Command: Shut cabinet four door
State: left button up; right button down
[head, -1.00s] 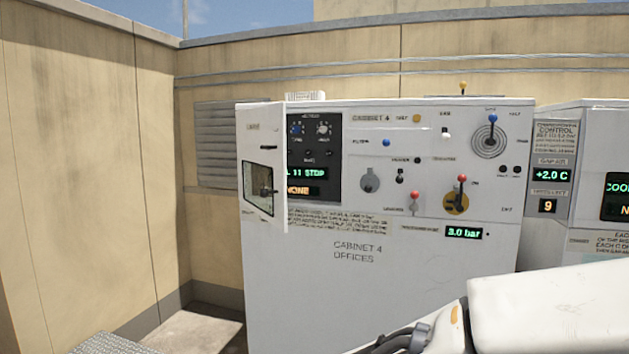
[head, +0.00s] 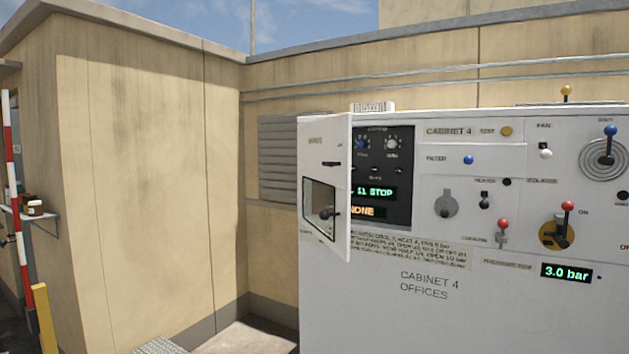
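Cabinet four (head: 400,315) is a white cabinet labelled "CABINET 4 OFFICES", filling the right half of the head view. Its small white door (head: 326,160) has a window and a dark handle (head: 328,213). The door stands open, swung out at the left of a dark recessed panel (head: 383,175). That panel shows two knobs and lit text reading "11 STOP" and "NONE". Neither of my grippers shows in the view now.
The cabinet's front has several levers, including a red-topped lever (head: 567,207) and a blue-topped lever (head: 609,132). A beige wall (head: 150,180) stands at the left. A red-and-white pole (head: 12,150) and small shelf (head: 38,215) are at the far left. Floor (head: 250,338) shows beside the cabinet.

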aim_at(329, 139)
jog(key=u, duration=0.55)
jog(key=i, duration=0.75)
jog(key=u, duration=0.2)
